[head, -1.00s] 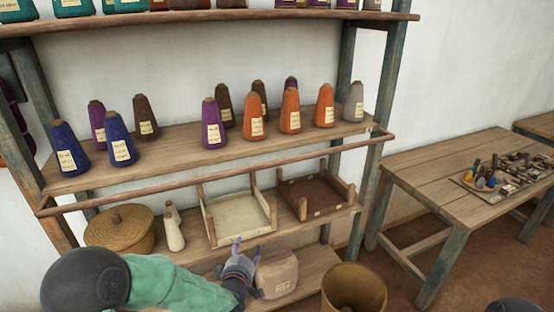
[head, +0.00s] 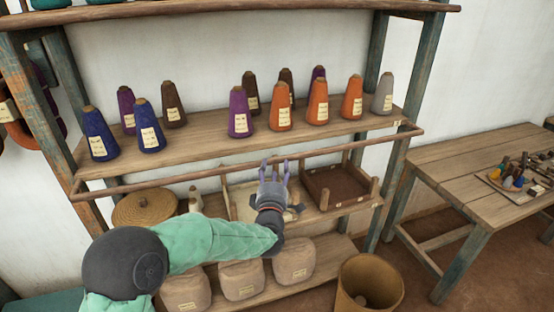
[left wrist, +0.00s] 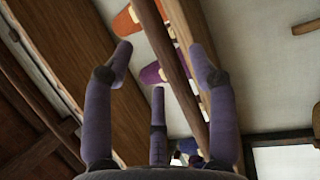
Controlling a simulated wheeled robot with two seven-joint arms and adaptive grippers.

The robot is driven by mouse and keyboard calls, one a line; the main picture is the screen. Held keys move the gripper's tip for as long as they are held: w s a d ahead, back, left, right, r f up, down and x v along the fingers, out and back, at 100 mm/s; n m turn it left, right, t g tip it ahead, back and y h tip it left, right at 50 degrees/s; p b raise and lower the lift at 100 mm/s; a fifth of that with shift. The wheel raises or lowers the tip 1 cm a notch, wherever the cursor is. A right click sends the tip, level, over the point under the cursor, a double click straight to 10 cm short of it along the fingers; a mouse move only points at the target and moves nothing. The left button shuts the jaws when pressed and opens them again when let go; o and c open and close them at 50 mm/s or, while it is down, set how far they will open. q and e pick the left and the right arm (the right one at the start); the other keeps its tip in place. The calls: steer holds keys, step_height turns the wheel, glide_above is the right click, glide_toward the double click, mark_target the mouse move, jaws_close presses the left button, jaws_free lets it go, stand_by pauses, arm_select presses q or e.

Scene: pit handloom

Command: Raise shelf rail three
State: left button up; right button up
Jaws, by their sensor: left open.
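A thin wooden rail (head: 180,177) runs across the front of the cone shelf. It looks seated at both ends, slightly below the shelf board. I cannot tell from the pictures which rail is numbered three. My left gripper (head: 275,168) is open and empty, its fingers pointing up near the middle of this rail. In the left wrist view the rail (left wrist: 163,50) passes diagonally between the spread fingers (left wrist: 160,65), seemingly beyond their tips. I cannot tell whether any finger touches it. My right gripper is not in view.
Yarn cones, such as an orange one (head: 318,103), stand on the shelf board (head: 205,140) above the rail. Trays (head: 338,190) and a round lidded basket (head: 145,208) sit below. Wrapped bundles (head: 240,280) fill the lowest shelf. A tall basket (head: 368,285) and worktable (head: 455,170) are right.

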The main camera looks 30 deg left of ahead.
mark_target(276, 161)
arm_select(q)
steer(key=shift+x, duration=2.4)
jaws_close()
